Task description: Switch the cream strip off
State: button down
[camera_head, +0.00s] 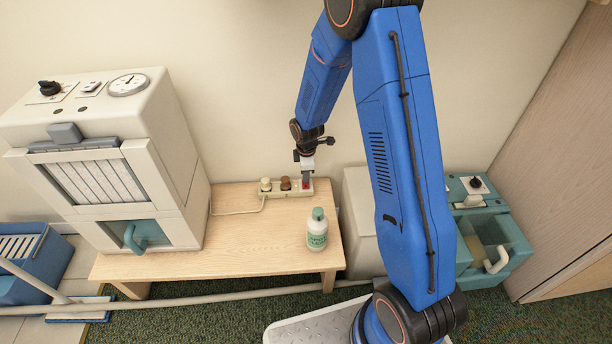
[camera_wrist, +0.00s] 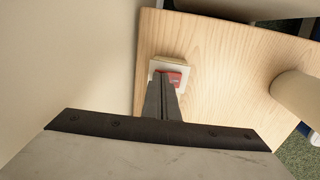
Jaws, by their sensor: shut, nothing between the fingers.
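The cream strip (camera_head: 269,194) lies on the wooden bench against the wall, with a cream plug and a brown plug in it. Its red switch (camera_wrist: 174,77) shows at the strip's right end, right beyond my fingertips in the wrist view. My gripper (camera_head: 306,186) is shut and empty, pointing down over that end of the strip. The fingers hide part of the switch. The wrist view also shows the strip's end (camera_wrist: 155,66). I cannot tell whether the fingertips touch the switch or which way it is tipped.
A white and green bottle (camera_head: 317,232) stands on the wooden bench (camera_head: 262,238) in front of the strip. A cream machine (camera_head: 150,165) with a gauge stands at left. A teal machine (camera_head: 485,215) stands at right. The bench's middle is clear.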

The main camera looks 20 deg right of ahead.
aim_at(307, 188)
jog(key=shift+f, duration=0.15)
jog(key=shift+s, duration=0.15)
jog(key=shift+s+a, duration=0.15)
jog(key=shift+s, duration=0.45)
jog(key=shift+r, duration=0.2)
jog(key=shift+a+r, duration=0.1)
jog(key=shift+r, duration=0.4)
notch_tip(307, 188, up, 13)
jog(key=s, duration=0.1)
jog(key=shift+s, duration=0.3)
jog(key=shift+f, duration=0.1)
